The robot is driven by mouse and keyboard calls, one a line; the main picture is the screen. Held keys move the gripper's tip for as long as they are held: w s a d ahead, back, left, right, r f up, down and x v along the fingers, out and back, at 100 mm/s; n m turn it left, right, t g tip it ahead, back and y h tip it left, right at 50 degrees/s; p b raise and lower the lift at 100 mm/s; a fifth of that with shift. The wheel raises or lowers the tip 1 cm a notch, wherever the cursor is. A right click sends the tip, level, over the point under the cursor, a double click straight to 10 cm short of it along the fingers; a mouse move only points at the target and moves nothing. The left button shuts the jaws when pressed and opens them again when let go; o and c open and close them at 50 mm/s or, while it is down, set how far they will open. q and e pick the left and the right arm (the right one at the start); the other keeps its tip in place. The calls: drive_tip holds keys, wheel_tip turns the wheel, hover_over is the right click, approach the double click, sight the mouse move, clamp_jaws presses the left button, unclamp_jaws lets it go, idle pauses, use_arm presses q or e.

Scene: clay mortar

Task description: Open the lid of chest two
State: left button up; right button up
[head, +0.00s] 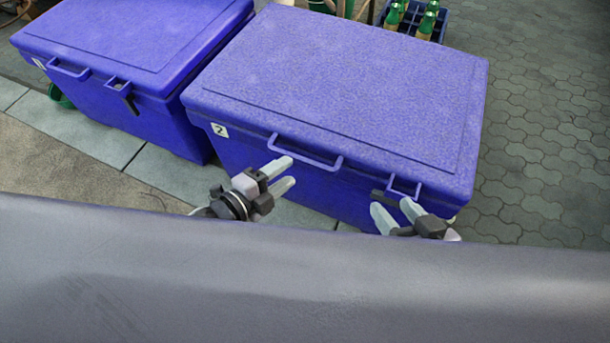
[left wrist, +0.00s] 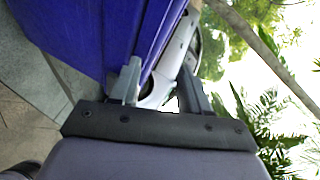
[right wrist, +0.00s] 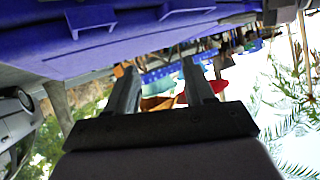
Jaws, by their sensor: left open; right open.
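Chest two (head: 330,100) is the blue chest on the right, marked by a white label with a 2 (head: 219,130). Its lid is shut. A long blue handle (head: 305,153) sticks out from the lid's front edge, and a smaller blue loop (head: 404,187) with a dark piece by it is to the right. My left gripper (head: 290,171) is open and empty, in front of the chest just below the long handle. My right gripper (head: 391,207) is open and empty, close to the small loop; I cannot tell if it touches. The chest's blue side shows in the left wrist view (left wrist: 75,30).
A second blue chest (head: 130,40) with a shut lid stands to the left. A crate of green bottles (head: 415,18) is behind chest two. Paving (head: 545,130) on the right is clear. A grey surface (head: 300,280) fills the foreground.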

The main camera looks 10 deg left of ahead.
sight(302, 163)
use_arm(q)
drive_tip(key=f+m+b, duration=0.1)
drive_tip(key=w+f+m+b, duration=0.1)
drive_tip(key=f, duration=0.1)
drive_tip(key=shift+w+a+m+h, duration=0.15)
drive_tip(key=shift+w+m+h, duration=0.05)
drive_tip(key=shift+m+h, duration=0.1)
drive_tip(key=b+x, duration=0.2)
drive_tip(key=x, duration=0.4)
drive_tip(key=shift+w+d+b, duration=0.35)
drive_tip(key=shift+w+d, duration=0.05)
use_arm(e)
drive_tip(key=a, duration=0.1)
drive_tip(key=a+f+y, duration=0.2)
drive_tip(key=shift+w+a, duration=0.15)
drive_tip(key=shift+w, duration=0.15)
use_arm(q)
clamp_jaws()
